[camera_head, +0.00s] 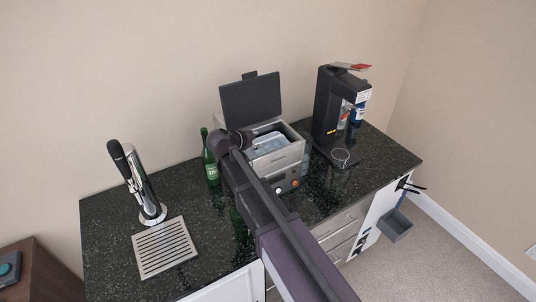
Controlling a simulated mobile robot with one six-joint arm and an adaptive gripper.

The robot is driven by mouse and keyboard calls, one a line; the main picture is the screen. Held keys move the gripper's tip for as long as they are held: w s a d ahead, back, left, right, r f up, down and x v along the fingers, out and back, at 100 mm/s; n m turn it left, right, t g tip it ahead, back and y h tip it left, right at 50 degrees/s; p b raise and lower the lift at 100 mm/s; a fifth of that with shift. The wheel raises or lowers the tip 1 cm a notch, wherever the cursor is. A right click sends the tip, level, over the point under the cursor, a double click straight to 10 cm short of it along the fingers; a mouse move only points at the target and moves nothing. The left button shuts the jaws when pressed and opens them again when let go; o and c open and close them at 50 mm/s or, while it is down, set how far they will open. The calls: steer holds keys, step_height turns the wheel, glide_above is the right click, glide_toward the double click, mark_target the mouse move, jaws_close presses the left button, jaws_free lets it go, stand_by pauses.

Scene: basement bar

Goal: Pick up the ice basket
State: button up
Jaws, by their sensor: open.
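The ice basket (270,145) sits inside the open top of a silver ice maker (284,161) on the dark counter. Pale bluish ice and a light rim show in it. My arm reaches up from the lower right and bends at the ice maker's left side. My gripper (250,137) is at the left edge of the ice maker's opening, close to the basket. Its fingers are small and dark here, and I cannot tell whether they touch the basket. The gripper is open. My arm hides part of the ice maker's left side.
The raised black lid (251,97) stands behind the opening. A green bottle (210,160) is close to the left of my arm. A black drink machine (335,105) stands to the right. A chrome tap (143,185) and drip tray (165,247) are at the left.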

mark_target(264, 141)
steer(key=shift+f, duration=0.1)
steer(key=shift+f+b+x, duration=0.25)
steer(key=shift+b+x, duration=1.05)
steer(key=shift+x, duration=0.65)
steer(key=shift+w+d+f, duration=0.2)
steer(key=shift+w+d, duration=0.05)
steer(key=shift+w, duration=0.1)
jaws_close()
